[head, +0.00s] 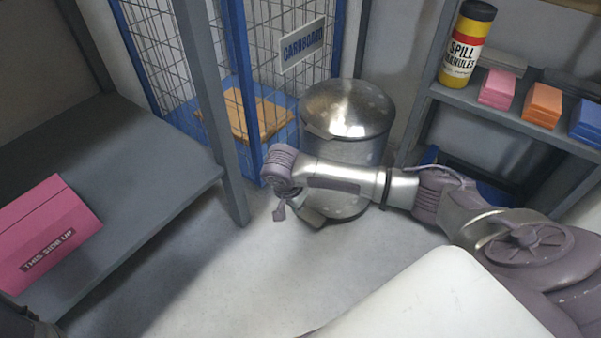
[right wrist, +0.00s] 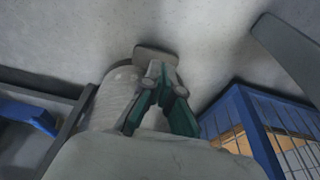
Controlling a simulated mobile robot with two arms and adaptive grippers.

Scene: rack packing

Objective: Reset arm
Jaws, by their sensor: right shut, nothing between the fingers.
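My right arm reaches in from the right in the head view and ends in my right gripper (head: 280,212), which points down in front of the metal bin. The gripper is small and partly hidden by the wrist there. In the right wrist view its fingers (right wrist: 158,85) with green inner pads come together at the tips, shut with nothing held. The left gripper does not show; only a dark, unclear piece is at the lower left corner of the head view.
A steel pedal bin (head: 345,112) stands behind the right arm. A blue mesh cage with cardboard (head: 255,118) stands behind. A pink box (head: 45,228) lies on the grey left shelf (head: 140,150). The right rack (head: 480,108) holds a spill granules canister (head: 467,45) and coloured boxes. Floor between is clear.

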